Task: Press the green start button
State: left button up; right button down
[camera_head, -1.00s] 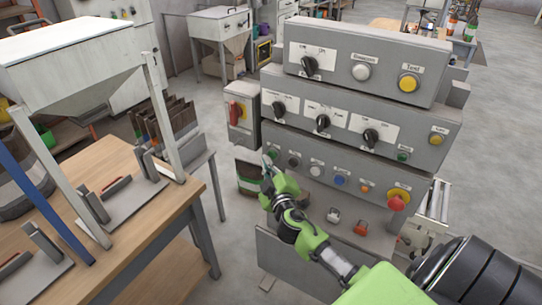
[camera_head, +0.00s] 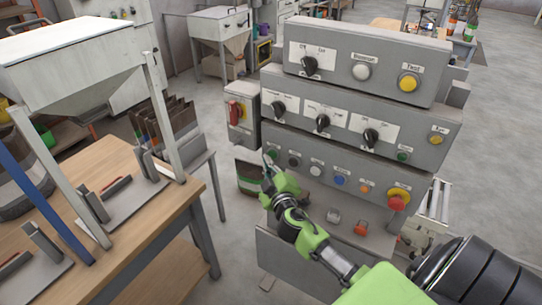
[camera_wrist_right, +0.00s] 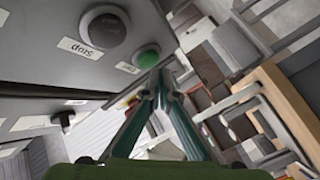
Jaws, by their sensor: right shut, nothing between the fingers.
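The green start button (camera_head: 273,154) is at the left end of the lowest button row on the grey control panel (camera_head: 350,158). It also shows in the right wrist view as a green cap (camera_wrist_right: 147,57), beside a dark button labelled Stop (camera_wrist_right: 104,27). My right gripper (camera_head: 266,160) is shut and empty, with its fingertips at the left end of that row, close to the green button. In the right wrist view its closed tips (camera_wrist_right: 160,78) are just below the green cap. I cannot tell whether they touch it. My left gripper is not in view.
A red emergency stop (camera_head: 398,198) is at the right of the same row. A box with a red switch (camera_head: 236,112) is left of the panel. A wooden table (camera_head: 150,215) stands at left.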

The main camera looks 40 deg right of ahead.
jog(key=shift+w+d, duration=0.15)
jog(key=shift+d, duration=0.15)
jog(key=shift+w+d, duration=0.1)
jog(key=shift+d, duration=0.2)
dwell(0.5)
jog(key=shift+a, duration=0.1)
jog(key=shift+s+a, duration=0.3)
jog(key=shift+a, duration=0.35)
jog(key=shift+s+a+b, duration=0.15)
jog(key=shift+s+a, duration=0.25)
jog(key=shift+a, duration=0.5)
jog(key=shift+s+a+b, duration=0.2)
jog(key=shift+s+a, duration=0.15)
jog(key=shift+a, duration=0.6)
jog(key=shift+s+a+b, duration=0.15)
jog(key=shift+s+a, duration=0.25)
jog(key=shift+a, duration=0.5)
